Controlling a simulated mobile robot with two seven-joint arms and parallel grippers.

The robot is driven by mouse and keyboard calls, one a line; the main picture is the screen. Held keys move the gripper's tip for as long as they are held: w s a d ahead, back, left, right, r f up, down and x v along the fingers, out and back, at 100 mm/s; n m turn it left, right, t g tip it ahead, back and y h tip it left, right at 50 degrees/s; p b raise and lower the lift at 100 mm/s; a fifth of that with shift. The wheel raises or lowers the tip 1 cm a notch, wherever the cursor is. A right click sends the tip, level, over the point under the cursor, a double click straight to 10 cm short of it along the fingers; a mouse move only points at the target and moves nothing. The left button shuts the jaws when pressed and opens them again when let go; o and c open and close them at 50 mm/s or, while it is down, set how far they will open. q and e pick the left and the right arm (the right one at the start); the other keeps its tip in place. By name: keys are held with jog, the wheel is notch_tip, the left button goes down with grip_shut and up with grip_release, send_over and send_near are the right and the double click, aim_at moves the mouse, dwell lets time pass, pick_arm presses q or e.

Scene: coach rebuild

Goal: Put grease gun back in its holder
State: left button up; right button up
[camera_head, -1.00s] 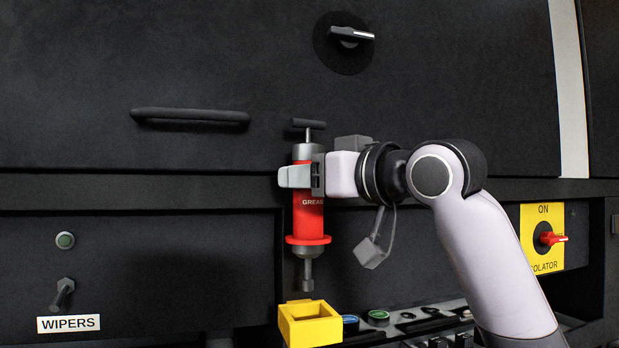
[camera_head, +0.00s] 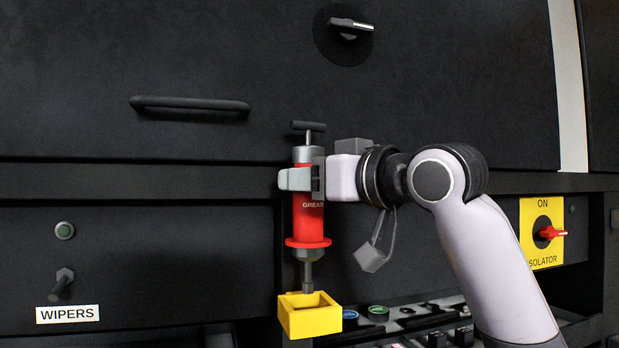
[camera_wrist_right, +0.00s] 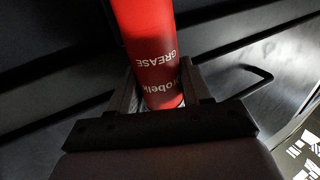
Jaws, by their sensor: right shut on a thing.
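The red grease gun (camera_head: 308,222) with a grey cap and a dark T-handle hangs upright in the head view, nozzle down. My right gripper (camera_head: 301,179) is shut on its upper body; the red barrel also shows between the fingers in the right wrist view (camera_wrist_right: 150,50). The yellow square holder (camera_head: 311,320) is open at the top and sits directly below. The grease gun's nozzle tip is at the holder's opening, near its back rim; I cannot tell whether it is inside. The red flange is above the holder. My left gripper is not in view.
A dark panel with a bar handle (camera_head: 190,105) and a round knob (camera_head: 344,28) stands behind. A WIPERS switch (camera_head: 62,284) is at the left, a yellow isolator plate (camera_head: 542,234) at the right. A console with buttons (camera_head: 378,311) lies right of the holder.

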aim_at(319, 234)
jog(key=shift+r+p, duration=0.1)
jog(key=shift+p, duration=0.2)
dwell(0.5)
jog(key=shift+f, duration=0.25)
dwell(0.4)
jog(key=shift+f+b, duration=1.35)
jog(key=shift+f, duration=0.65)
jog(key=shift+f, duration=0.25)
jog(key=shift+p, duration=0.4)
dwell(0.3)
jog(key=shift+f+b, duration=0.7)
jog(key=shift+f, duration=0.55)
dwell(0.6)
